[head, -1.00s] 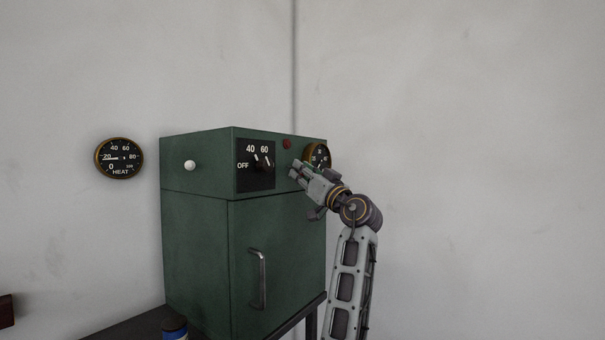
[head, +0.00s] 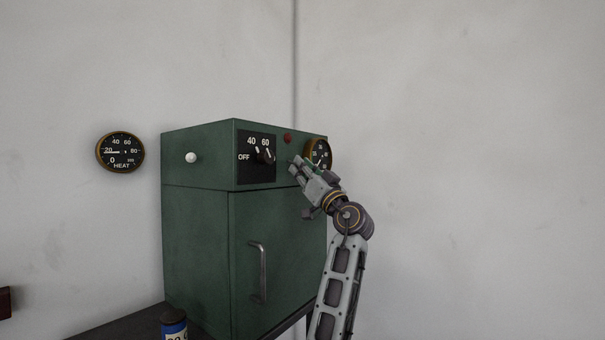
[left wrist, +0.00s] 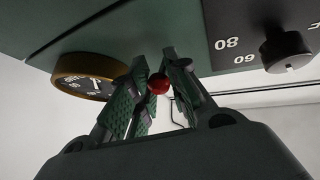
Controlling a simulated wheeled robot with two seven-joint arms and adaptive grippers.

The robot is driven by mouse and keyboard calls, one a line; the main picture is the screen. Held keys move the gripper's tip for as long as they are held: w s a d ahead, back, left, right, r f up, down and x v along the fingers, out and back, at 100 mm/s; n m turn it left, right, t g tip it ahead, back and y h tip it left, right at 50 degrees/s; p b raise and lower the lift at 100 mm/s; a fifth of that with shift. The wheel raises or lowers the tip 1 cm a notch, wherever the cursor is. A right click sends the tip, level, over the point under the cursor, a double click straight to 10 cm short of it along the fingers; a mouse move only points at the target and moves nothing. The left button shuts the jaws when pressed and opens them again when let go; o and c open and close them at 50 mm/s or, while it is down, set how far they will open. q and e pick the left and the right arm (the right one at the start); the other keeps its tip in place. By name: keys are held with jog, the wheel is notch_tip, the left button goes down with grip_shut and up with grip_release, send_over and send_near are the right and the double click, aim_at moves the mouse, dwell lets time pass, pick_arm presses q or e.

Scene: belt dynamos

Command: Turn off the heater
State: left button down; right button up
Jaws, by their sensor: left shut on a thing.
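The heater is a green metal cabinet (head: 198,240). Its black dial plate is marked OFF, 40 and 60 in the head view, and 80 also shows in the left wrist view. A round red lamp (head: 287,138) shows between and beyond the fingers in the left wrist view (left wrist: 158,84).
A brass-rimmed gauge (head: 319,154) sits right of the dial, near my gripper. A HEAT gauge (head: 121,152) hangs on the wall. The cabinet has a white ball knob (head: 192,158) and a door handle (head: 259,272). A blue can (head: 174,325) stands below. Free room lies right.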

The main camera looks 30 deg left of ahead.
pick_arm(q)
jog(key=shift+t, duration=0.3)
pick_arm(e)
jog(key=shift+a+r, duration=0.1)
jog(key=shift+r, duration=0.35)
pick_arm(q)
jog(key=c, duration=1.3)
grip_release()
jog(key=shift+w+f, duration=0.1)
jog(key=shift+c, duration=0.2)
pick_arm(e)
jog(key=shift+w, duration=0.15)
jog(key=shift+f, duration=0.1)
pick_arm(q)
jog(key=v, duration=1.2)
jog(key=shift+f, duration=0.1)
